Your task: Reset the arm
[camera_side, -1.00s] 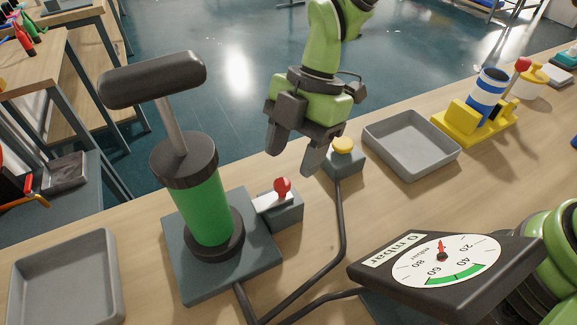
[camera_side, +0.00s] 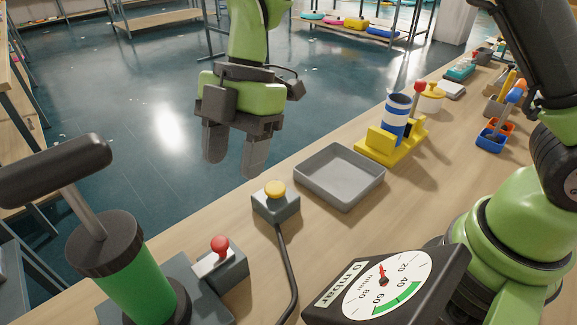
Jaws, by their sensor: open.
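My gripper (camera_side: 231,160) hangs at the upper middle, its two dark fingers pointing down with a gap between them. It is open and nothing shows between the fingers. In the picture it sits above and left of the yellow push button (camera_side: 275,189) on its grey box, apart from it. The green hand pump (camera_side: 137,279) with its black handle stands at the lower left, its base cut off by the frame. The red-knobbed lever valve (camera_side: 220,252) is beside the pump. The pressure gauge (camera_side: 388,288) lies in front, its red needle close to 0.
An empty grey tray (camera_side: 340,176) lies right of the button. A black hose (camera_side: 288,265) runs from the button across the bench.

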